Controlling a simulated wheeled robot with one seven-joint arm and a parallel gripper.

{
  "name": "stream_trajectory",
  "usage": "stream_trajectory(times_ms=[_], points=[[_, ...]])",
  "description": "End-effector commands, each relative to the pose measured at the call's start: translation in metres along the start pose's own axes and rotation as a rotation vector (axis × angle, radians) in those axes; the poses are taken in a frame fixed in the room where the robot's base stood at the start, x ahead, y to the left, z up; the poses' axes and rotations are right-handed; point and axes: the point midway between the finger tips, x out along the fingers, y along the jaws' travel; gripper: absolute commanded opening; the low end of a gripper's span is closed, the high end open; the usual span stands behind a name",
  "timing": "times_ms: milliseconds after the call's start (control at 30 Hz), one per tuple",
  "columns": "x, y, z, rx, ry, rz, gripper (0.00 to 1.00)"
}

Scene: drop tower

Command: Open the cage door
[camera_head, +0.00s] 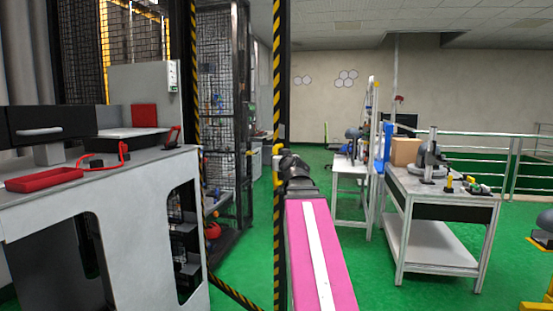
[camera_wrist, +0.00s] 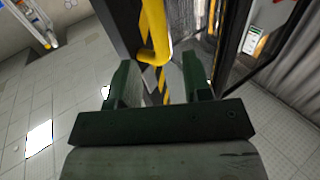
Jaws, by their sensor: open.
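The cage door shows in the head view as a tall frame with black-and-yellow striped edges (camera_head: 279,80). A yellow handle (camera_head: 276,168) is on its right upright. My gripper (camera_head: 283,165) is at the height of this handle, small and partly hidden behind my arm. In the wrist view my gripper (camera_wrist: 158,80) is open, with one dark green finger on each side. The yellow handle (camera_wrist: 153,35) lies just ahead of and between the fingertips. I cannot tell whether a finger touches it. The striped edge shows behind it.
A grey workbench (camera_head: 110,190) with a red tray (camera_head: 44,179) stands at the left. Black mesh cage panels (camera_head: 225,120) stand behind the striped frame. A white-topped table (camera_head: 445,205) with tools is at the right. Green floor is clear between my arm and this table.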

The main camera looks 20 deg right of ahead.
Motion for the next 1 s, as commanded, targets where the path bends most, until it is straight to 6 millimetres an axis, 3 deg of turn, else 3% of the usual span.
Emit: stream_trajectory(times_ms=[100,233,767,867,1000], points=[[-0.026,-0.001,0.001,0.000,0.001,0.001,0.45],[-0.039,0.000,0.001,0.000,0.000,0.001,0.45],[-0.040,-0.001,0.001,0.000,-0.003,-0.001,0.45],[-0.037,-0.005,0.013,0.003,-0.030,-0.013,0.45],[-0.027,-0.025,0.057,0.018,-0.137,-0.056,0.45]])
